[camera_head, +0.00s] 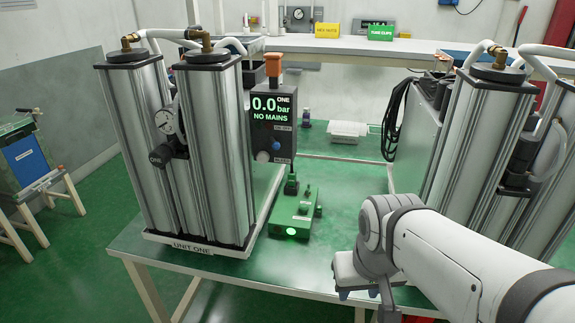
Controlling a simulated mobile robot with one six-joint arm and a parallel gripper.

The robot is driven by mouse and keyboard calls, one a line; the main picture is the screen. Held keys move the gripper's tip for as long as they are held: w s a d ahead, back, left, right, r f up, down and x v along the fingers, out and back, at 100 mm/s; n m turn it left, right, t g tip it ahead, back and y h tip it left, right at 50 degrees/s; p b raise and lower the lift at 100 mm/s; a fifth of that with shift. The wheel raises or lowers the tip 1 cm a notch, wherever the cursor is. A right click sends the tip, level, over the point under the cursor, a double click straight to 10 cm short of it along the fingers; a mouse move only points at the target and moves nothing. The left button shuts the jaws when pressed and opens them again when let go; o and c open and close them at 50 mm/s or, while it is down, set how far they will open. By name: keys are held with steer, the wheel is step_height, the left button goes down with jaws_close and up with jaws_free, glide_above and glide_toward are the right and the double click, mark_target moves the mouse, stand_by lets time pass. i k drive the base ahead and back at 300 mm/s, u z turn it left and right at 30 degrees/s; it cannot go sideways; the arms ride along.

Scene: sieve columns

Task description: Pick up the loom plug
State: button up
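No part is clearly marked as the loom plug. An orange-brown connector (273,65) stands upright on top of the dark control box of unit one. A black bundle of cable (396,115) hangs at the left side of the right-hand unit; its end is not clear. My gripper (358,294) is at the lower middle, pointing down over the front of the green bench, apart from both. Its two fingertips show spaced apart, with nothing seen between them. The area below the fingertips is partly cut off by my arm.
Unit one's silver columns (217,150) stand left, beside the control box (272,125) reading "0.0 bar NO MAINS". A green block with a lit button (292,212) sits on the bench (345,190). A second set of columns (475,125) stands right, behind my arm.

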mark_target(292, 176)
steer(key=u, duration=1.65)
steer(key=k, duration=1.45)
steer(key=z, duration=0.95)
steer(key=i, duration=1)
steer(key=z, duration=0.05)
